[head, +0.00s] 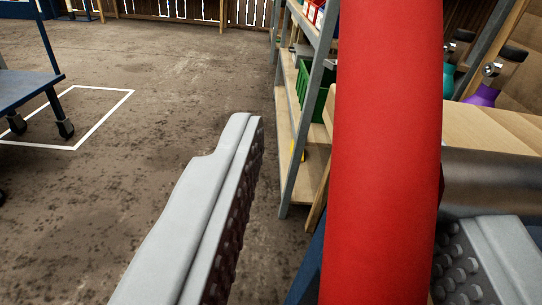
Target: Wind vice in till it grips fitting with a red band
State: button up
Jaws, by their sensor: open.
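My gripper (365,180) is open. Its left grey finger with a studded pad stands left of centre, and its right finger shows at the lower right. A large smooth red cylinder-like thing (385,150) stands upright between the fingers, closer to the right one. I cannot tell what it belongs to, or whether a finger touches it. A clear gap shows between it and the left finger. No vice and no fitting with a red band can be made out.
A wooden-topped bench (490,125) is at right behind the red thing, with purple and teal bottles (485,95). A metal shelf rack (300,110) holds a green bin (318,92). A blue cart (30,90) stands at left by a white floor outline. Open concrete floor (180,70) lies between.

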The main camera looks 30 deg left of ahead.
jog(key=shift+d, duration=0.15)
jog(key=shift+s+d, duration=0.15)
jog(key=shift+s, duration=0.1)
jog(key=v, duration=1.6)
jog(key=shift+s, duration=0.45)
jog(key=w+a+r+n+g, duration=0.2)
jog(key=w+a+r+g, duration=0.25)
jog(key=a+g, duration=0.5)
jog(key=w+d+r+m+g+h, duration=0.1)
jog(key=w+r+m+h, duration=0.1)
jog(key=w+r+h, duration=0.3)
jog(key=w+d+r+m+g+h, duration=0.1)
jog(key=d+r+h, duration=0.15)
jog(key=r, duration=0.45)
jog(key=x, duration=1.6)
jog(key=shift+a+f, duration=0.3)
jog(key=shift+f, duration=0.05)
